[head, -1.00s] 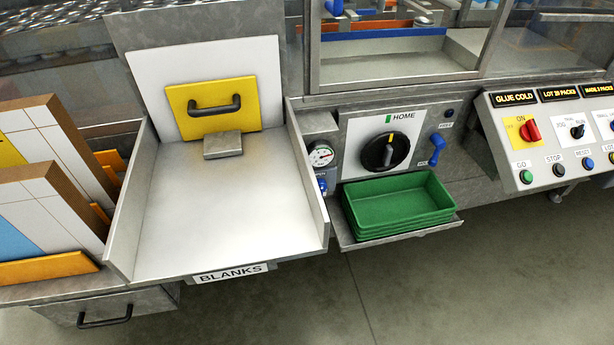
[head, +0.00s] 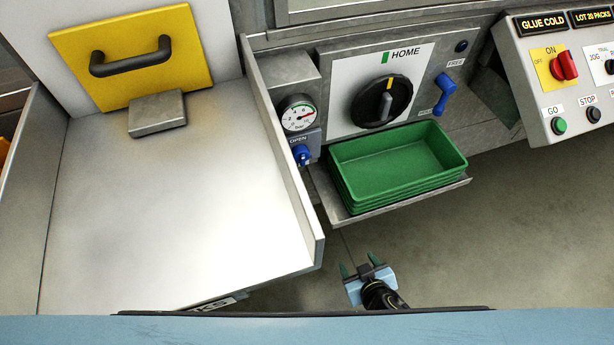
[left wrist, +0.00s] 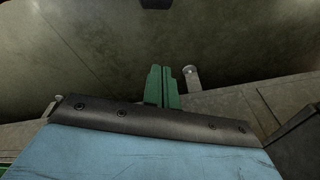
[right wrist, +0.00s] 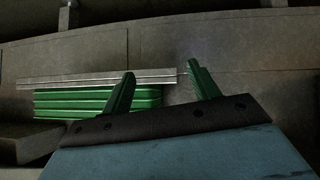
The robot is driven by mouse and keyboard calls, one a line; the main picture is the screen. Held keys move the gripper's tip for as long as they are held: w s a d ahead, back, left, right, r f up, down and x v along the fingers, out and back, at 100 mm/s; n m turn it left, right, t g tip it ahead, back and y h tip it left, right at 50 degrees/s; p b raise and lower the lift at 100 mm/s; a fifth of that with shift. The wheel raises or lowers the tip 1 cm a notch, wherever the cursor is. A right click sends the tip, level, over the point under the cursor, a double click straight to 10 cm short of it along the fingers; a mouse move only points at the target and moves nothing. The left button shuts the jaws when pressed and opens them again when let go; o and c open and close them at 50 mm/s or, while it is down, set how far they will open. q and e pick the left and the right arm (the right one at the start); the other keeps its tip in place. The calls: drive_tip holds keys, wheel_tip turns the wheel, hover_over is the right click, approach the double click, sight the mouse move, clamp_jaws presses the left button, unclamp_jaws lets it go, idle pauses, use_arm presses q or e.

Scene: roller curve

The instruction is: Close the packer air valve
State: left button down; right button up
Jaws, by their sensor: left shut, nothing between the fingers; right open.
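The air valve is a small blue handle (head: 301,154) under a round pressure gauge (head: 298,116), beside an OPEN label, in the head view. The gauge needle's exact reading is too small to tell. My right gripper (head: 358,265) is open and empty, low in front of the green trays and apart from the valve. Its two green fingers (right wrist: 161,70) stand spread in the right wrist view. My left gripper (left wrist: 163,70) shows only in the left wrist view, its green fingers shut together with nothing between them. The valve is in neither wrist view.
A stack of green trays (head: 405,160) sits on a metal shelf right of the valve. Above it are a black HOME dial (head: 382,101) and another blue lever (head: 446,93). The blanks hopper's metal side wall (head: 280,150) rises left of the valve. Floor lies open at right.

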drive_tip(key=w+a+r+t+y+b, duration=0.2)
drive_tip(key=w+a+r+t+b, duration=0.2)
drive_tip(key=a+r, duration=0.3)
use_arm(q)
drive_tip(key=w+r+b, duration=0.2)
drive_tip(key=w+r, duration=0.2)
drive_tip(key=r, duration=0.3)
use_arm(e)
drive_tip(key=t+y, duration=0.2)
drive_tip(key=t, duration=0.1)
approach(303, 162)
drive_tip(key=shift+m, duration=0.4)
drive_tip(key=p+x, duration=0.1)
drive_tip(key=x, duration=0.7)
drive_tip(key=shift+r, duration=0.1)
use_arm(q)
drive_tip(key=shift+t, duration=0.3)
drive_tip(key=shift+s+a+f, duration=0.1)
drive_tip(key=shift+a+f, duration=0.25)
drive_tip(key=shift+f, duration=0.3)
drive_tip(key=shift+w+a+f, duration=0.1)
drive_tip(key=shift+a+f, duration=0.3)
drive_tip(key=shift+f, duration=0.2)
drive_tip(key=shift+s+a+f, duration=0.1)
drive_tip(key=shift+a+f, duration=0.25)
drive_tip(key=shift+f, duration=0.3)
use_arm(e)
drive_tip(key=shift+x, duration=0.8)
drive_tip(key=shift+d, duration=0.1)
drive_tip(key=shift+c, duration=0.2)
